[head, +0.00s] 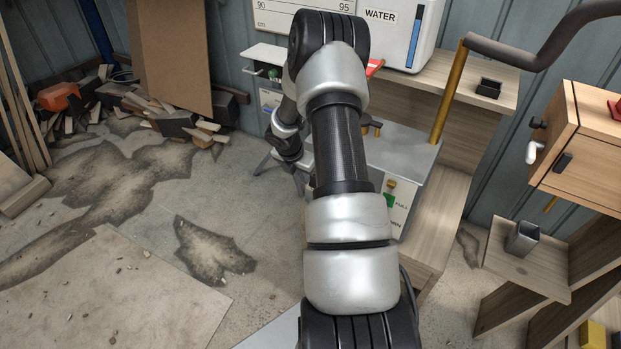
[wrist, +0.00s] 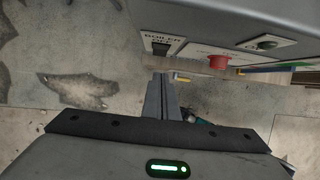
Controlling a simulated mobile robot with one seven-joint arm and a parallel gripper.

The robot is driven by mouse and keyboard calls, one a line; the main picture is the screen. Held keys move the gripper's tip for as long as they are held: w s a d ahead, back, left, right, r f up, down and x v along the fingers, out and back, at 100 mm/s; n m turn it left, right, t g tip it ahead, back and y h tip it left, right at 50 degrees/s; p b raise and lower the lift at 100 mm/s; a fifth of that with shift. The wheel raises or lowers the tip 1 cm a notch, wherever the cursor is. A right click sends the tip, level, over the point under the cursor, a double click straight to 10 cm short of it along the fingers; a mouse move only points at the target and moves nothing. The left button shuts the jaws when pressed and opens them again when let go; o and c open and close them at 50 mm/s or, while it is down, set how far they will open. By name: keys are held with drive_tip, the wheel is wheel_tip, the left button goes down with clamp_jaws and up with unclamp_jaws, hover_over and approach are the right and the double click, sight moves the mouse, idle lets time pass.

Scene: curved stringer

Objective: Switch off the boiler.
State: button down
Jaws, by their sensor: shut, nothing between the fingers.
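In the wrist view a dark rocker switch (wrist: 160,48) sits under a label reading "BOILER" and "OFF" on the pale panel of a grey cabinet. My gripper (wrist: 163,76) points up toward this panel edge, with its fingers together and nothing between them. The fingertips appear just below the switch; I cannot tell whether they touch the panel. In the head view my arm covers much of the grey cabinet (head: 403,160), and the switch cannot be made out.
A red mushroom button (wrist: 219,62) and a green button (wrist: 267,44) are right of the switch. A water unit (head: 395,30) stands on the bench behind. A bent pipe (head: 535,47) and a wooden box (head: 580,135) are at right. Open floor (head: 130,270) lies left, with scrap wood behind.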

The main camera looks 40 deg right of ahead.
wheel_tip(320, 180, up, 8)
drive_tip(key=p, duration=0.1)
drive_tip(key=shift+a+f+p, duration=0.2)
drive_tip(key=shift+a+p, duration=0.2)
drive_tip(key=shift+r, duration=0.1)
drive_tip(key=a+r+m+h+p, duration=0.1)
drive_tip(key=a+r+m, duration=0.2)
drive_tip(key=r, duration=0.5)
drive_tip(key=a+r+m+p, duration=0.1)
drive_tip(key=a+r+m, duration=0.15)
drive_tip(key=r, duration=0.55)
drive_tip(key=s+a+r+m+t+p, duration=0.1)
drive_tip(key=s+a+r+m, duration=0.4)
drive_tip(key=r, duration=0.4)
drive_tip(key=s+a+r+m+t+p, duration=0.1)
drive_tip(key=s+a+r+m, duration=0.35)
drive_tip(key=a+r, duration=0.4)
drive_tip(key=s+a+r+m+t+y, duration=0.1)
drive_tip(key=s+a+r+m, duration=0.2)
drive_tip(key=s+a+m, duration=0.15)
drive_tip(key=s+a+f+m+t+y+b, duration=0.1)
drive_tip(key=s+a+f+m+y+b, duration=0.3)
drive_tip(key=s, duration=0.7)
wheel_tip(320, 180, up, 18)
drive_tip(key=a+n+p, duration=0.1)
drive_tip(key=p, duration=1.7)
drive_tip(key=shift+s+a+r+p, duration=0.15)
drive_tip(key=shift+s+p, duration=0.15)
drive_tip(key=shift+p, duration=0.1)
